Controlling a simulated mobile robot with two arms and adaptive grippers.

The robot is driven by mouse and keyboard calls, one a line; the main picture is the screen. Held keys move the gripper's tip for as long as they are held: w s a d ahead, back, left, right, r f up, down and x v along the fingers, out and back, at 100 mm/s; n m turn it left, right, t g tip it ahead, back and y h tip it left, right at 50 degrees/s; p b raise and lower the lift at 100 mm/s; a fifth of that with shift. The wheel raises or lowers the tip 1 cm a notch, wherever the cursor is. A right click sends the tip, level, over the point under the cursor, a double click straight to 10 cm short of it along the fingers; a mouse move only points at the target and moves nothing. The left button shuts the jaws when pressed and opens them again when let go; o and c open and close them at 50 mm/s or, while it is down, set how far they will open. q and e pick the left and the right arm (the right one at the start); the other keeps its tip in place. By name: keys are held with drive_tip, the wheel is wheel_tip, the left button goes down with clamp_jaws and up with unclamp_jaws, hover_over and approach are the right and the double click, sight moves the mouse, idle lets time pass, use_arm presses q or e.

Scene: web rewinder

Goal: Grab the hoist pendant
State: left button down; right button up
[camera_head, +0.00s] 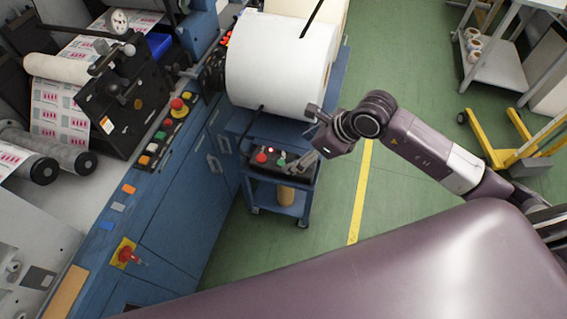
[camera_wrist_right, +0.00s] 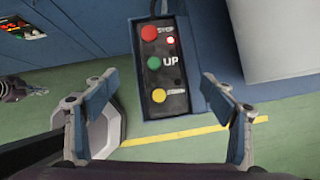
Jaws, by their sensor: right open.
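The hoist pendant (camera_wrist_right: 164,82) is a dark box in the right wrist view, with a red STOP, a green UP and a yellow button in a row and a cable at its top end. In the head view the pendant (camera_head: 272,163) is at the top of a small blue cart, with its red and green buttons showing. My right gripper (camera_head: 305,157) is beside it, its fingers partly covering its right end. In the wrist view my right gripper (camera_wrist_right: 160,98) is open, with one finger on each side of the pendant and visible gaps. My left gripper is not in view.
The blue cart (camera_head: 297,208) stands beside the blue machine cabinet (camera_head: 185,205). A large white roll (camera_head: 275,65) is just behind the pendant. Green floor with a yellow line (camera_head: 361,190) is clear to the right. A yellow pallet truck (camera_head: 500,155) stands far right.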

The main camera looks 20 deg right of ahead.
sight(280, 159)
drive_tip(key=shift+p+x, duration=0.4)
drive_tip(key=shift+x, duration=0.85)
drive_tip(key=p+x, duration=0.2)
drive_tip(key=x, duration=0.1)
drive_tip(key=shift+w+f, duration=0.3)
drive_tip(key=shift+w+a+f, duration=0.25)
drive_tip(key=shift+a+f, duration=0.05)
drive_tip(key=shift+f, duration=0.35)
drive_tip(key=c, duration=1.8)
drive_tip(key=shift+r, duration=0.15)
drive_tip(key=shift+c, duration=0.4)
